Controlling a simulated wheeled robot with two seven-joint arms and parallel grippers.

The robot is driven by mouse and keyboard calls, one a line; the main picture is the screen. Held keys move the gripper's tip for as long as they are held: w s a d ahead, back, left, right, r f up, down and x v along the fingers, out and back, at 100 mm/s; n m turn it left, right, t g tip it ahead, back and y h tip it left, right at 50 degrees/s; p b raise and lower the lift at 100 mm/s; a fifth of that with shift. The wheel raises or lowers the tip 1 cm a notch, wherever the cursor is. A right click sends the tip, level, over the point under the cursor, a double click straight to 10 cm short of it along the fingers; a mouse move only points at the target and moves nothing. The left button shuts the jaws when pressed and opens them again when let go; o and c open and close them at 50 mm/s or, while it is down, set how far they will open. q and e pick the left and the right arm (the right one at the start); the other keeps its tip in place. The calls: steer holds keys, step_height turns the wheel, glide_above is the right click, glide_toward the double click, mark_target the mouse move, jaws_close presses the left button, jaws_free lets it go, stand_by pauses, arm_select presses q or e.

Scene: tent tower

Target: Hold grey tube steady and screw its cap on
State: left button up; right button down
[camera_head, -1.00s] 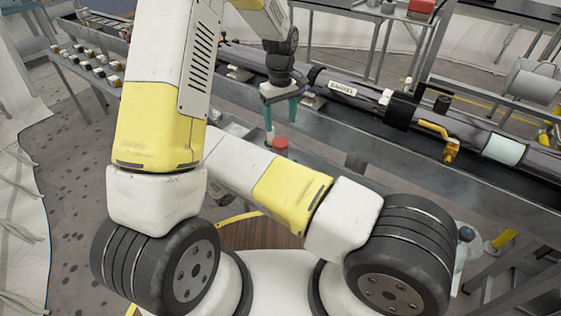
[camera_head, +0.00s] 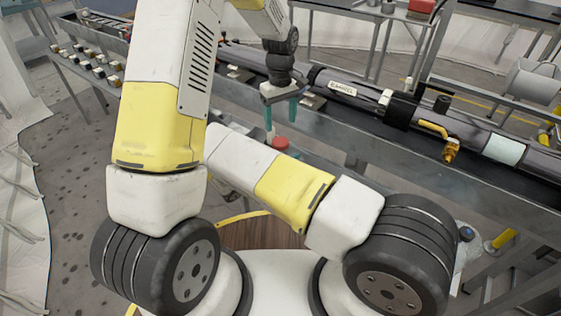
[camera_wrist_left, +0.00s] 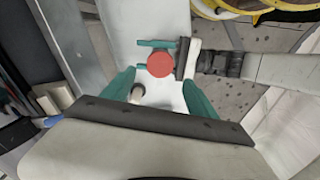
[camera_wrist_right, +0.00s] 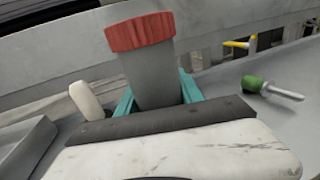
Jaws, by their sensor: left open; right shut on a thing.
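The grey tube (camera_wrist_right: 152,78) stands roughly upright, slightly tilted in the right wrist view, between the teal fingers of my right gripper (camera_wrist_right: 157,97), which is shut on it. The red cap (camera_wrist_right: 140,32) sits at the tube's top end; I cannot tell how tightly. The cap also shows in the head view (camera_head: 281,142) and the left wrist view (camera_wrist_left: 160,64). My left gripper (camera_head: 281,113) is open and empty above the cap, pointing down. In the left wrist view the cap lies just beyond and between its fingertips (camera_wrist_left: 160,88), apart from them. My right gripper is mostly hidden in the head view.
A pale rounded peg (camera_wrist_right: 86,101) stands beside the tube. A green-handled screwdriver (camera_wrist_right: 254,84) lies on the grey surface to the right. A long dark barrel (camera_head: 350,97) lies along the metal bench behind. My two arms cross close together.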

mark_target(281, 141)
arm_select(q)
steer(key=m, duration=0.4)
steer(key=shift+m, duration=0.3)
steer(key=shift+f, duration=4.05)
